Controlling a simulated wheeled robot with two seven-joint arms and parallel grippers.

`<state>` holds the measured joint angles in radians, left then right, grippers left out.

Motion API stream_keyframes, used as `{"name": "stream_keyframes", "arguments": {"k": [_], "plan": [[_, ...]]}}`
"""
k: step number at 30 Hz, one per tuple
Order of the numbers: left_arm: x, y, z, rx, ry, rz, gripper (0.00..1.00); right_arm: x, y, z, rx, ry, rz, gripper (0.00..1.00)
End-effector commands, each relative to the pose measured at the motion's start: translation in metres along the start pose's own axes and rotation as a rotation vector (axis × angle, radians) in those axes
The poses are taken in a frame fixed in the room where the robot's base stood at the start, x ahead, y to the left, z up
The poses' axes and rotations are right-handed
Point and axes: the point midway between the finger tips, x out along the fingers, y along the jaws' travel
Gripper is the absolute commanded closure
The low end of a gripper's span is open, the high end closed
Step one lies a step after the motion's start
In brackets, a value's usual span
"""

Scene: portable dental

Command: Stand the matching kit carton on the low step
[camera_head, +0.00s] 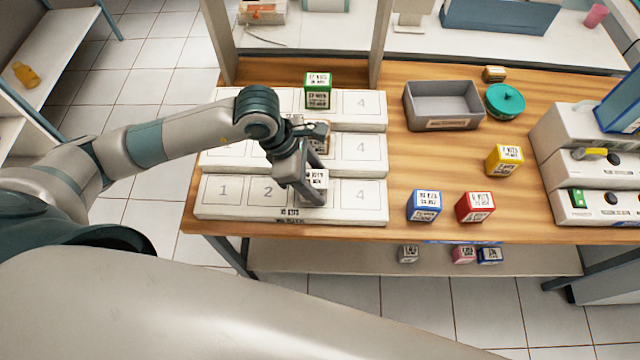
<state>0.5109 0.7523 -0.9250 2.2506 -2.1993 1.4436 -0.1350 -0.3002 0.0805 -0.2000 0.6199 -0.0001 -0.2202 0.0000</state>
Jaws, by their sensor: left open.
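A three-level white step rack (232,203) with numbered places stands on the left of the wooden table. A white carton (318,180) with black print is on the low step, at about place 3. My left gripper (311,190) is open, with its fingers down around or right beside this carton, partly covering it. Whether the fingers touch it I cannot tell. A green carton (317,91) stands on the top step at place 3. Another carton (322,128) on the middle step is mostly hidden behind my gripper. Blue (424,206), red (475,208) and yellow (504,161) cartons stand on the table.
A grey bin (443,105), a teal-lidded pot (505,101) and a small brown box (493,74) are at the back. Stacked white devices (590,208) fill the right end. Several small cartons (464,254) sit on the shelf below. The table between rack and bin is clear.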

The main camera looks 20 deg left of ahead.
Motion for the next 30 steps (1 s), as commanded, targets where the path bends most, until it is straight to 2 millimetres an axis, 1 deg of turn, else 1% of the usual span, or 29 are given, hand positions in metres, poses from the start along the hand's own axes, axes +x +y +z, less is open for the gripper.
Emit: {"name": "stream_keyframes", "arguments": {"k": [1, 9, 15, 18, 21, 30], "plan": [[-0.007, 0.002, -0.001, 0.002, -0.001, 0.005, 0.46, 0.007, 0.000, 0.001, 0.000, 0.000, 0.000, 0.69], [-0.056, 0.002, -0.001, 0.002, -0.002, 0.006, 0.46, 0.023, 0.000, 0.002, 0.000, 0.000, 0.000, 0.69], [-0.082, 0.001, -0.001, 0.001, 0.000, 0.003, 0.46, 0.030, 0.000, 0.003, 0.000, 0.000, 0.000, 0.69], [-0.090, 0.001, 0.000, 0.000, 0.000, 0.003, 0.46, 0.032, 0.000, 0.003, 0.000, 0.000, 0.000, 0.69], [-0.093, 0.001, 0.000, -0.001, 0.000, 0.002, 0.46, 0.032, -0.001, 0.003, 0.000, 0.000, 0.000, 0.69], [-0.093, 0.000, 0.000, -0.001, 0.000, 0.001, 0.46, 0.032, -0.001, 0.003, 0.000, 0.000, 0.000, 0.69]]}}
